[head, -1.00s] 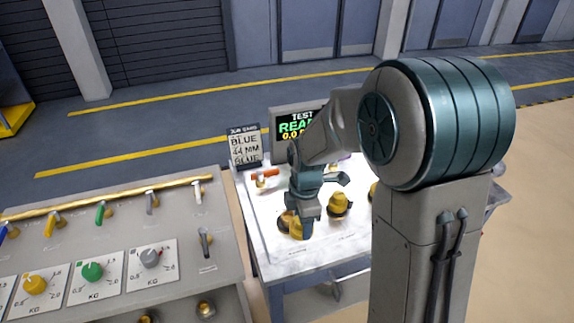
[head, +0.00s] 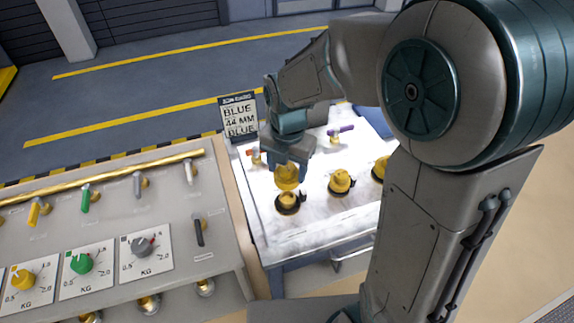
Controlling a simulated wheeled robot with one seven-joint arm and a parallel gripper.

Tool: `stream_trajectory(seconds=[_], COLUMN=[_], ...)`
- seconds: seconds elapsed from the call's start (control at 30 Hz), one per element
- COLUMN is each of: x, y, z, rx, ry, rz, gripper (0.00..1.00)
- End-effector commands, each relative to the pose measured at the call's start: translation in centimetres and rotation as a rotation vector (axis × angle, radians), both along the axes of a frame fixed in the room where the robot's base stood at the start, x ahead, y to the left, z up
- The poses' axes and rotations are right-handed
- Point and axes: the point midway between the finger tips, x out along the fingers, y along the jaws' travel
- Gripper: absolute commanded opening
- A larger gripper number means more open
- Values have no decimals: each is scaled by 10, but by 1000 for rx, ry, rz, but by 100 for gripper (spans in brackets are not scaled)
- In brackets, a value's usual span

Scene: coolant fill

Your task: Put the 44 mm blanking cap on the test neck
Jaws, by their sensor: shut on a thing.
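My gripper (head: 290,158) points down over the white bench top and is shut on a yellow cap (head: 287,178). The held cap is just above a yellow piece in a dark ring (head: 288,201); I cannot tell whether they are apart. Two more yellow pieces in dark rings stand to the right, one in the middle (head: 341,182) and one (head: 379,169) partly hidden by my arm. Their sizes cannot be read. I cannot tell which thing is the test neck.
A sign (head: 239,117) reads BLUE, 44 MM, BLUE. An orange-handled valve (head: 254,155) and a purple-handled valve (head: 341,130) stand on the bench's back part. On the left is a grey panel (head: 110,215) with coloured levers and KG dials. My arm hides the bench's right side.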

Motion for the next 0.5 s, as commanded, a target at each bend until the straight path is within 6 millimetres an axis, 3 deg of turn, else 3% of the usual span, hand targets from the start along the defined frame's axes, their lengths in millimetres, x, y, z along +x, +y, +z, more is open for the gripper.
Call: stream_trajectory(seconds=[0.17,0.5], x=[1,1], y=[-1,-1], z=[-6,-37], rx=[4,4], ry=[-2,-1], rz=[0,-2], gripper=[32,32])
